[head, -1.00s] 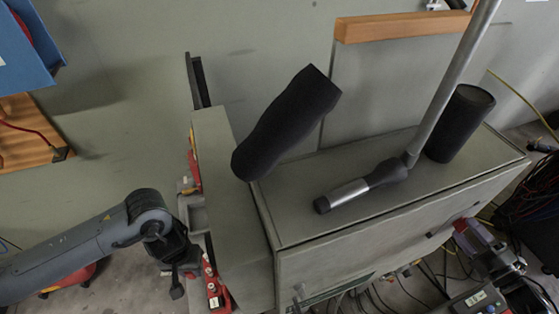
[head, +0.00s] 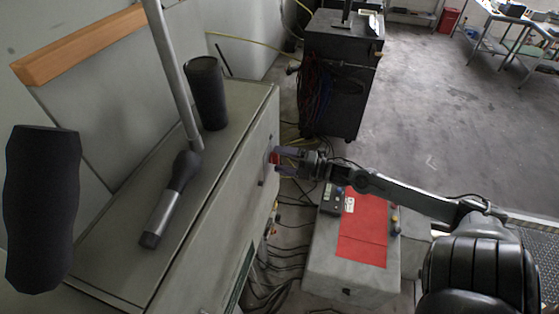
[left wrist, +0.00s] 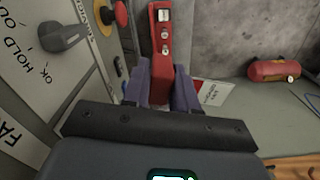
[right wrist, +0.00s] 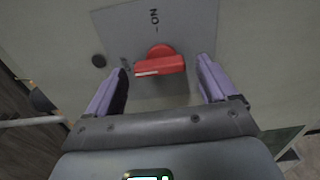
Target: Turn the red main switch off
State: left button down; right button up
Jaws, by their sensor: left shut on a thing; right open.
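The red main switch (right wrist: 160,66) is a red rotary handle on a grey plate (right wrist: 197,20) marked "ON", seen in the right wrist view. Its bar lies nearly crosswise in that picture. It also shows as a small red patch on the cabinet side in the head view (head: 273,158). My right gripper (right wrist: 162,72) is open, one purple finger on each side of the handle; contact is not visible. It also shows in the head view (head: 284,159). My left gripper (left wrist: 163,88) is shut on a red control piece with buttons (left wrist: 163,35), seen only in the left wrist view.
The grey cabinet (head: 215,195) carries a black cylinder (head: 206,93) and a pole. A grey box with a red top (head: 363,226) stands below my right forearm. Cables hang beside the cabinet. A red emergency button (left wrist: 120,14) and grey knob (left wrist: 62,37) are near my left gripper.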

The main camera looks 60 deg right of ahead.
jog(key=shift+s, duration=0.15)
pick_arm(q)
notch_tip(320, 180, down, 2)
jog(key=shift+b, duration=1.05)
jog(key=shift+f, duration=0.1)
pick_arm(e)
jog(key=v, duration=1.1)
jog(key=shift+s, duration=0.35)
jog(key=shift+d, duration=0.15)
jog(key=shift+f, duration=0.1)
